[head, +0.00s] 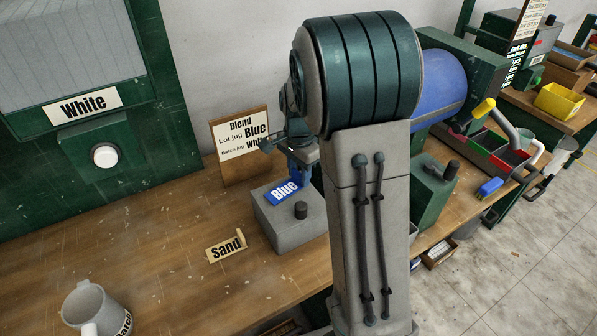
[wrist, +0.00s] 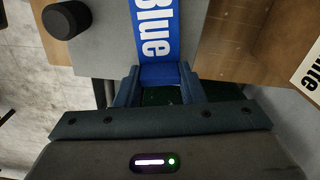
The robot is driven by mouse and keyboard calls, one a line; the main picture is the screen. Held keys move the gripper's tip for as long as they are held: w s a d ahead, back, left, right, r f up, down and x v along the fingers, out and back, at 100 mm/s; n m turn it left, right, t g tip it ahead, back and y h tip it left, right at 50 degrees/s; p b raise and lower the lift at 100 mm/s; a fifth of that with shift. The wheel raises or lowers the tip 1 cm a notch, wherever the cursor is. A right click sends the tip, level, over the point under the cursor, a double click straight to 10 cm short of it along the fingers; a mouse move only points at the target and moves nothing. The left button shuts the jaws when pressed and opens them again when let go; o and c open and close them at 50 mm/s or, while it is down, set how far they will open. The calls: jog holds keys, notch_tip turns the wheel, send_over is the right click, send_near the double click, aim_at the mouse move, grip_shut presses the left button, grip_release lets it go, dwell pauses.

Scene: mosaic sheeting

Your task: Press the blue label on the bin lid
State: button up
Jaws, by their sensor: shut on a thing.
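The blue label (head: 284,191) with white "Blue" lettering is at the rear part of the grey bin lid (head: 281,215). I cannot tell whether it lies fully flat against it. My gripper (head: 301,180) is at the label's far end, low over the lid, partly hidden by my arm. In the wrist view, my gripper (wrist: 161,76) has its two blue fingers at either side of the label's near end, shut on it. The label (wrist: 155,30) extends away over the grey lid (wrist: 104,30). A black knob (head: 300,210) stands on the lid beside the label.
A mug (head: 92,309) is at the front left. A "Blend" board (head: 240,146) stands behind. A green cabinet (head: 60,190) labelled "White" is at left.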

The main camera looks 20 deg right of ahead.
jog(key=shift+f, duration=0.15)
jog(key=o, duration=1.2)
notch_tip(320, 180, up, 14)
jog(key=shift+f, duration=0.1)
jog(key=s+a+f+n+t, duration=0.1)
jog(key=s+n, duration=0.3)
jog(key=s, duration=0.3)
jog(key=s+a+f+n+t, duration=0.1)
jog(key=s+a+f+n, duration=0.1)
jog(key=s+n, duration=0.3)
jog(key=s+a+f+n+t, duration=0.1)
jog(key=s+n, duration=0.3)
jog(key=s, duration=0.4)
jog(key=shift+s+a+f, duration=0.25)
jog(key=shift+s+f, duration=0.05)
jog(key=shift+s, duration=0.05)
